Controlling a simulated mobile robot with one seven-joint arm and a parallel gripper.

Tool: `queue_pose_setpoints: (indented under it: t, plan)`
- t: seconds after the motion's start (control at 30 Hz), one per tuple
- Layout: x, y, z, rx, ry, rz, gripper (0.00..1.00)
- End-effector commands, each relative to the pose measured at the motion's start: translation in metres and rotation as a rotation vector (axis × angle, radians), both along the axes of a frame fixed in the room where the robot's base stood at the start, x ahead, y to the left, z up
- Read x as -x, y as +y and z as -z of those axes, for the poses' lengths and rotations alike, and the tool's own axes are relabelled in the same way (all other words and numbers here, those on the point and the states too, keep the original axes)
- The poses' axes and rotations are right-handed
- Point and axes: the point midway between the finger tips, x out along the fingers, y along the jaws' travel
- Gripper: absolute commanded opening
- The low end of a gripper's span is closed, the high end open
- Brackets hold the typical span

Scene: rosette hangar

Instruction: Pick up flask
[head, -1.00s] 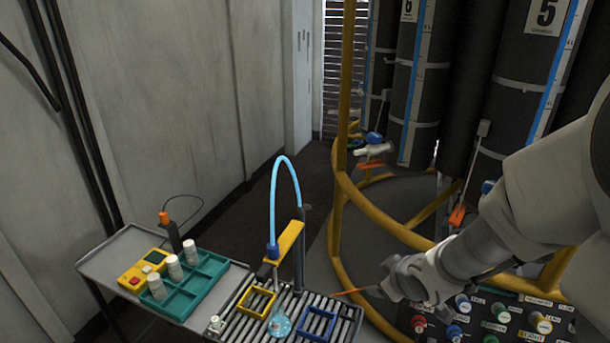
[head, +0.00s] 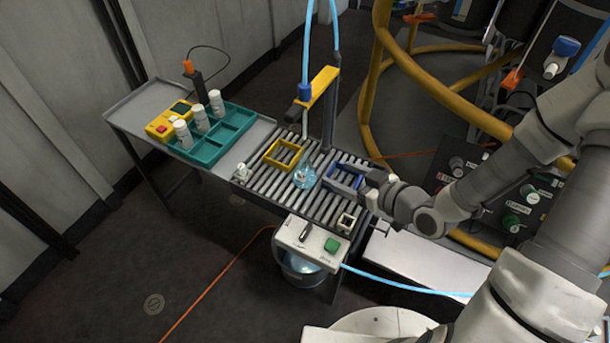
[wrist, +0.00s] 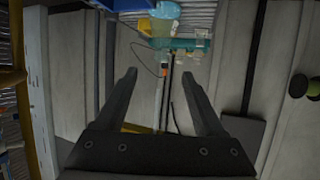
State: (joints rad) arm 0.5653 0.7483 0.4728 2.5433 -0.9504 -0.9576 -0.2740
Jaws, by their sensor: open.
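The flask (head: 305,178) is a small clear conical vessel with pale blue liquid. It stands on the roller bench between a yellow square frame and a blue square frame, under a dispensing nozzle, in the head view. A light blue rounded shape at the top edge of the wrist view looks like the flask (wrist: 166,10), beyond the fingertips. My gripper (wrist: 160,75) is open and empty, its two dark fingers apart. In the head view my wrist is at the bench's right end, beside the blue frame, to the right of the flask; the fingers are hard to make out there.
The yellow frame (head: 283,153) is left of the flask and the blue frame (head: 343,176) right of it. A yellow dispenser arm (head: 325,84) with a blue hose rises behind. A teal rack (head: 226,131) with white bottles stands left. A control box (head: 307,243) hangs in front.

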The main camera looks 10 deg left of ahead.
Motion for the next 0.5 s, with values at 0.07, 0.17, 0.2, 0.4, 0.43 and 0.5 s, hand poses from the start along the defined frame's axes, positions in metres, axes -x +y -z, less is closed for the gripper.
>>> queue_pose_setpoints:
  t: [0.07,0.17,0.2,0.4,0.43,0.5]
  plan:
    - [-0.006,0.009,0.01,0.001,-0.005,-0.005,0.71]
    - [-0.018,0.026,0.016,0.001,-0.001,-0.006,0.71]
    - [-0.024,0.032,0.019,0.0,-0.001,-0.006,0.71]
    - [-0.048,0.062,0.035,0.0,-0.001,-0.004,0.71]
    - [-0.051,0.066,0.037,0.0,-0.001,-0.004,0.71]
    - [-0.057,0.073,0.04,0.001,0.0,-0.003,0.71]
